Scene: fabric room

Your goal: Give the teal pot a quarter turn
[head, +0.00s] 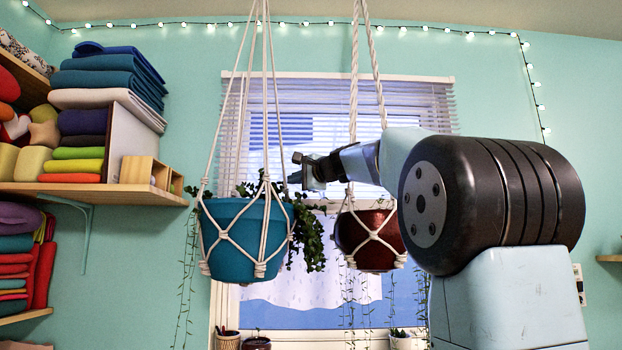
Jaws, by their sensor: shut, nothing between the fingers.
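The teal pot (228,255) hangs in a white knotted rope hanger (262,215) left of the middle in the head view. It looks upright, and a trailing green plant spills over its right side. My gripper (298,172) is shut with nothing in it, above and to the right of the pot, near the hanger's right-hand ropes. Whether it touches a rope I cannot tell. My arm reaches in from the right.
A dark red pot (372,240) hangs in a second rope hanger beside the teal one, below my arm. Shelves with folded fabrics (90,130) stand at the left. A window with blinds (420,100) is behind. Small potted plants (256,342) stand on the sill.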

